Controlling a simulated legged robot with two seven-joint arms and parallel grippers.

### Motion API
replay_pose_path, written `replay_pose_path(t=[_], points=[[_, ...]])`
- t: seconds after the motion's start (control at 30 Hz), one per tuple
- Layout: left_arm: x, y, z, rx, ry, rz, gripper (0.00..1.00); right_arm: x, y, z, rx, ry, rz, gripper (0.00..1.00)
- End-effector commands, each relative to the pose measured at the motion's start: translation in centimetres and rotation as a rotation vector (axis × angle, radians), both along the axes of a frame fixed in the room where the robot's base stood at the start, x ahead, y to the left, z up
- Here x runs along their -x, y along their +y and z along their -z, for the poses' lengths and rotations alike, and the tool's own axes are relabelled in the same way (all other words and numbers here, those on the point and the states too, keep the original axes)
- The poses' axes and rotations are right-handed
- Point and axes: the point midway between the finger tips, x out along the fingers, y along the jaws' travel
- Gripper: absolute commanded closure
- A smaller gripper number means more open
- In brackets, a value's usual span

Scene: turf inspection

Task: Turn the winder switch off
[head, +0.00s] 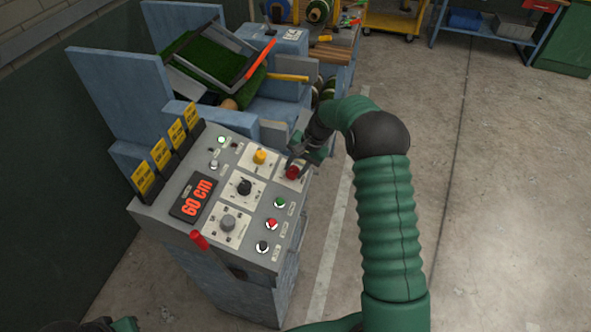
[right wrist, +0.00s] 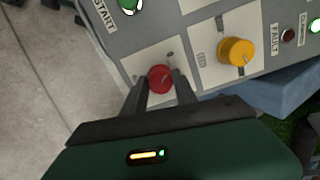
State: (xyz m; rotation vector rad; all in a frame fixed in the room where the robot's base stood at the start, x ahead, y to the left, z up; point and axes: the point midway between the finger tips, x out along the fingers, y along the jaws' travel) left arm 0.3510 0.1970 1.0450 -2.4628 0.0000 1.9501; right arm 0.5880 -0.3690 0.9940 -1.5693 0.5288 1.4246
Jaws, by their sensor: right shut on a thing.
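The control panel (head: 205,165) is grey and sits on a blue machine. A red knob (head: 292,172) on a white plate is near its right edge. It also shows in the right wrist view (right wrist: 160,76). My right gripper (head: 295,163) is at this knob, and in the right wrist view its two fingers (right wrist: 161,84) sit on either side of it, shut on it. The plate's label is not readable, so I cannot tell if this is the winder switch. Part of my left gripper (head: 122,325) shows at the bottom left edge, mostly cut off.
A yellow knob (head: 260,157), a black knob (head: 244,187) and a grey knob (head: 228,222) are nearby. Green (head: 280,203), red (head: 271,224) and black (head: 262,246) buttons line the right side. A red-handled lever (head: 199,240) stands at the front. Floor is clear at right.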

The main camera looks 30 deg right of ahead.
Motion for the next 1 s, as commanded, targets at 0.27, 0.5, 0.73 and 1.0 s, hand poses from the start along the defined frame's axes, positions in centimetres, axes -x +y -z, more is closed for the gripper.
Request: replay_pose_path(t=[0.27, 0.5, 0.73, 1.0], points=[[0.00, 0.00, 0.54, 0.000, 0.000, 0.000, 1.00, -0.06, -0.11, 0.04, 0.036, -0.032, -0.119, 1.00], [-0.01, 0.00, 0.64, 0.000, 0.000, 0.000, 1.00, -0.05, -0.08, 0.01, 0.046, -0.040, -0.158, 1.00], [0.00, 0.00, 0.64, 0.000, 0.000, 0.000, 1.00, -0.02, -0.07, 0.01, 0.047, -0.040, -0.164, 1.00], [-0.01, 0.00, 0.64, 0.000, 0.000, 0.000, 1.00, 0.00, -0.06, 0.03, 0.047, -0.039, -0.163, 0.52]])
